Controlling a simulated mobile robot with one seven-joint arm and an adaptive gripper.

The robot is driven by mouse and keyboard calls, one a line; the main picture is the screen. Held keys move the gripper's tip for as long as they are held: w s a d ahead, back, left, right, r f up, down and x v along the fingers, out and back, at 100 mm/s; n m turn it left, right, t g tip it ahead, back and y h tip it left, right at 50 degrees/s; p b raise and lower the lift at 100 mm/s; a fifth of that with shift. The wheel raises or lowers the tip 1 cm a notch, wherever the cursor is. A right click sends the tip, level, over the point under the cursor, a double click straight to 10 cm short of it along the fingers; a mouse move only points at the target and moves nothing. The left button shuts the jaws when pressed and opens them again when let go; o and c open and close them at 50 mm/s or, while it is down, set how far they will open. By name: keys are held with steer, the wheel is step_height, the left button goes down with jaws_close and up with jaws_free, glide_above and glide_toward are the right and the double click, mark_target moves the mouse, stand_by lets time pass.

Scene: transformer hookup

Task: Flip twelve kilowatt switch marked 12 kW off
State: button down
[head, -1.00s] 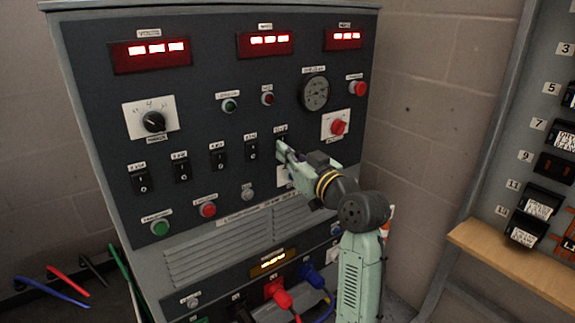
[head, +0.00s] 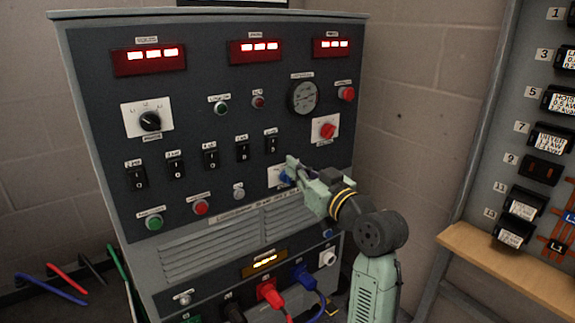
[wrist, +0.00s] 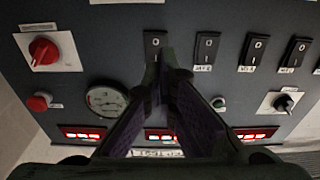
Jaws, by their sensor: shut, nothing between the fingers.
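Five black rocker switches run in a rising row across the dark panel (head: 215,115). The rightmost rocker switch (head: 272,145) is in full view; its label is too small to read surely, so I cannot confirm it is the 12 kW switch. The same end switch shows in the inverted wrist view (wrist: 153,43), with a round mark on it. My gripper (head: 291,166) is shut and empty, its tips just below and right of that switch in the head view. In the wrist view my fingertips (wrist: 158,63) overlap the switch's near end; contact cannot be told.
A blue knob (head: 285,178) on a white plate is partly covered by my fingers. A red rotary knob (head: 326,130) and a round gauge (head: 303,97) are above right. Cables plug in at the bottom. A breaker rack with a wooden ledge (head: 505,262) stands at the right.

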steer(key=v, duration=0.5)
steer(key=shift+s+d+f+b, duration=0.15)
steer(key=shift+s+d+b, duration=0.05)
steer(key=shift+s+b, duration=0.15)
